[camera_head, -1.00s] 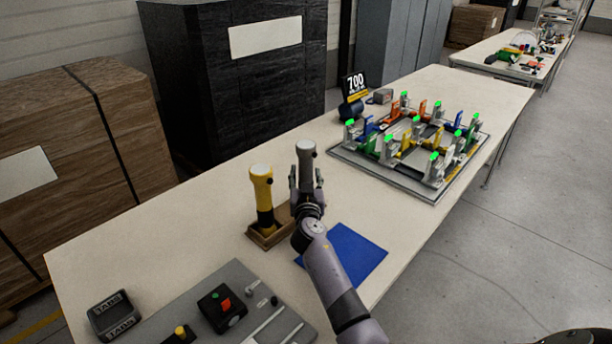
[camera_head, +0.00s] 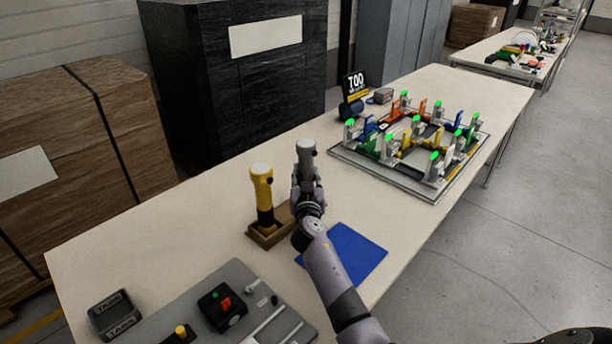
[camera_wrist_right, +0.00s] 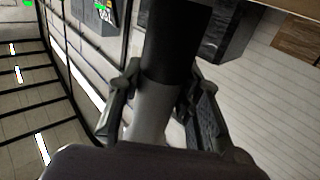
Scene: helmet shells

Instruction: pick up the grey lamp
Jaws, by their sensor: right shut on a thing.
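The grey lamp (camera_head: 306,150) stands upright beside the yellow lamp (camera_head: 262,190) in the head view. My right gripper (camera_head: 307,188) is shut on the grey lamp's body, below its head. In the right wrist view the lamp (camera_wrist_right: 150,108) runs between the two fingers (camera_wrist_right: 155,95), with a dark part and a lighter grey part showing. The lamp's lower end is hidden behind my gripper in the head view, so I cannot tell whether it touches the holder. My left gripper is not in view.
A small wooden holder (camera_head: 258,239) holds the yellow lamp. A blue mat (camera_head: 358,256) lies to the right of it. A fixture board with coloured clamps (camera_head: 345,156) stands further back. A grey control panel (camera_head: 252,335) and a black tray (camera_head: 113,310) are in front.

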